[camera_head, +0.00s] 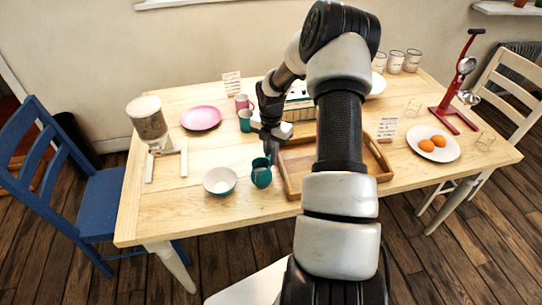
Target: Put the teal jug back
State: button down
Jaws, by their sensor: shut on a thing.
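The teal jug (261,177) is near the front edge of the wooden table, between a pale bowl and a wooden tray. It looks upright. My gripper (267,157) reaches down at the jug's rim from behind and is shut on it. The fingertips are small and partly hidden against the jug. I cannot tell whether the jug's base touches the table.
The bowl (220,181) is close on the left, and the tray (292,183) is close on the right. Behind are a green cup (245,121), a pink mug (242,103) and a pink plate (201,118). A plate with orange items (447,155) and a red stand (452,118) are right.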

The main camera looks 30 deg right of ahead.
jog(key=shift+f, duration=0.2)
jog(key=c, duration=2.1)
grip_release()
notch_tip(320, 180, up, 12)
jog(key=shift+r+p, duration=0.2)
jog(key=shift+p, duration=0.2)
